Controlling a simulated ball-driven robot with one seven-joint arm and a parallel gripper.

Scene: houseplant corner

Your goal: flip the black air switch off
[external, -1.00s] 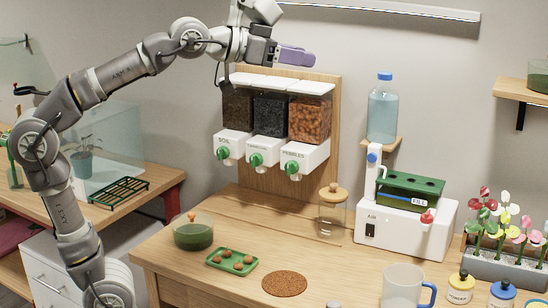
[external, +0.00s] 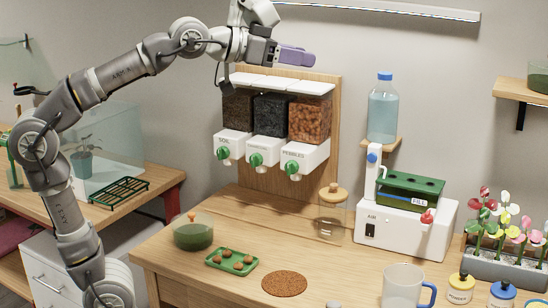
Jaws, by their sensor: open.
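The black air switch (external: 370,231) is a small dark rocker on the front face of the white machine (external: 405,237), below the word AIR. Whether it is on or off is too small to tell. My gripper (external: 311,59), with purple fingers, is high at the top middle, above the dispensers and pointing right. It is up and to the left of the switch, well apart from it. It is open and holds nothing visible.
Three dispensers (external: 270,120) hang on a wooden board below my gripper. A water bottle (external: 383,112) stands on a small shelf behind the machine. A lidded jar (external: 333,215) stands left of the machine, and a mug (external: 402,288) in front. A cork mat (external: 284,284) lies front left.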

